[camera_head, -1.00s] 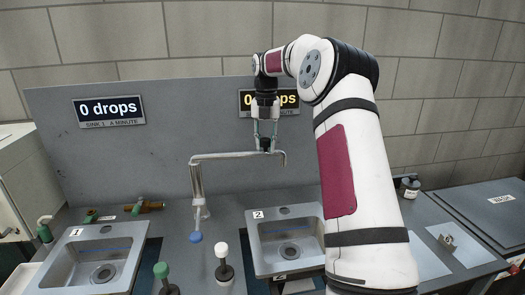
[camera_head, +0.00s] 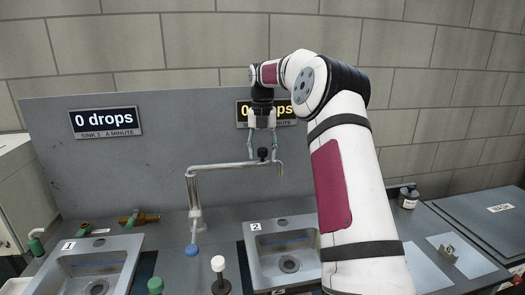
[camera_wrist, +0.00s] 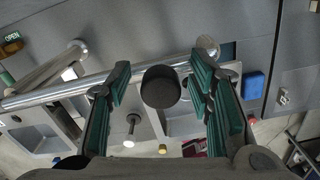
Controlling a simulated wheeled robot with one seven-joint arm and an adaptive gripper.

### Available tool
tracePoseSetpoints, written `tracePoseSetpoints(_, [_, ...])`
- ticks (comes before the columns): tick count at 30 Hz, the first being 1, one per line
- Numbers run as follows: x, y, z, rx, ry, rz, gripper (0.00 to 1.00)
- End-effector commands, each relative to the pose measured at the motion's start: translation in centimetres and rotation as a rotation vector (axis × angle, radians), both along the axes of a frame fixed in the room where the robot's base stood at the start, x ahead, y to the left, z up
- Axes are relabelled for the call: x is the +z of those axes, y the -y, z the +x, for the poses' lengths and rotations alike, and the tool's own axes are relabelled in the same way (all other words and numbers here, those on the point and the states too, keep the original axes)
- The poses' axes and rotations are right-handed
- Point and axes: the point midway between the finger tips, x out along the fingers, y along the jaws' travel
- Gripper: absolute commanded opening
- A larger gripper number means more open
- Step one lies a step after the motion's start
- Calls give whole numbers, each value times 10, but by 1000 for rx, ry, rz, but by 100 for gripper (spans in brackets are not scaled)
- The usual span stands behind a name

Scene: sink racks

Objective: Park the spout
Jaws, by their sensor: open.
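The spout (camera_head: 225,167) is a bent silver pipe on a post between the two sinks. It reaches right, and its downturned end (camera_head: 280,168) hangs over the back of sink 2 (camera_head: 255,270). A black knob (camera_head: 263,154) stands on the pipe near that end. My gripper (camera_head: 263,156) is above the pipe, with its fingers on either side of the knob. In the wrist view, the knob (camera_wrist: 161,87) shows between the spread green-padded fingers, with a gap on both sides. The pipe (camera_wrist: 95,83) crosses behind it.
Sink 1 (camera_head: 95,268) is at the left. A blue-tipped handle (camera_head: 192,250), a white knob (camera_head: 218,263) and a green knob (camera_head: 155,285) stand between the sinks. Brass fittings (camera_head: 138,218) lie behind sink 1. A grey panel (camera_head: 170,150) rises at the back.

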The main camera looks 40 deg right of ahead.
Motion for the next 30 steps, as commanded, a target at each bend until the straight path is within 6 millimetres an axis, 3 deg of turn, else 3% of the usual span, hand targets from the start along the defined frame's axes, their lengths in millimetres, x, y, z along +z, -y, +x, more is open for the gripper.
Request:
tracePoseSetpoints(5, [10, 0, 1, 0, 2, -1, 47])
tracePoseSetpoints(19, [92, 0, 1, 0, 4, -1, 47])
tracePoseSetpoints(30, [116, 0, 1, 0, 0, 0, 47])
